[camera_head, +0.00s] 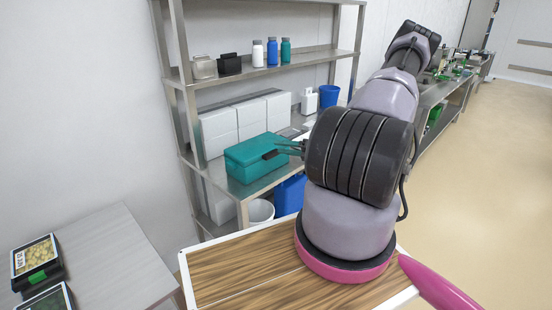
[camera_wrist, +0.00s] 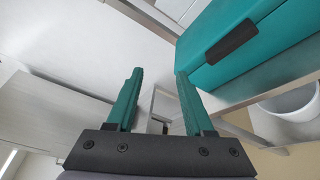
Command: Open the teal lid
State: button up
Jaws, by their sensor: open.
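The teal box (camera_head: 258,163) with its teal lid (camera_head: 257,148) sits on the steel shelf unit's lower worktop. The lid looks closed. A dark handle (camera_head: 270,155) is on the front of the box; it also shows in the wrist view (camera_wrist: 231,42). My gripper (camera_head: 284,148) is beside the front of the box, near the handle, partly hidden by my arm. In the wrist view my gripper (camera_wrist: 156,75) has its two teal fingers apart with nothing between them. The handle lies up and to the right of the fingertips there, apart from them.
White boxes (camera_head: 219,134) stand behind the teal box. Bottles (camera_head: 272,52) and small containers stand on the upper shelf (camera_head: 300,57). A white bucket (camera_head: 260,211) and a blue bin (camera_head: 289,194) are below the worktop. A steel upright (camera_head: 187,120) stands left of the box.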

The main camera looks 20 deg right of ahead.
aim_at(274, 156)
jog(key=d+f+m+t+h, duration=0.5)
jog(key=f+m, duration=0.4)
jog(key=m, duration=0.1)
jog(key=x, duration=0.6)
jog(key=f+x, duration=0.1)
jog(key=x, duration=0.3)
jog(key=shift+a, duration=0.15)
jog(key=shift+c, duration=0.3)
grip_shut()
dwell(0.3)
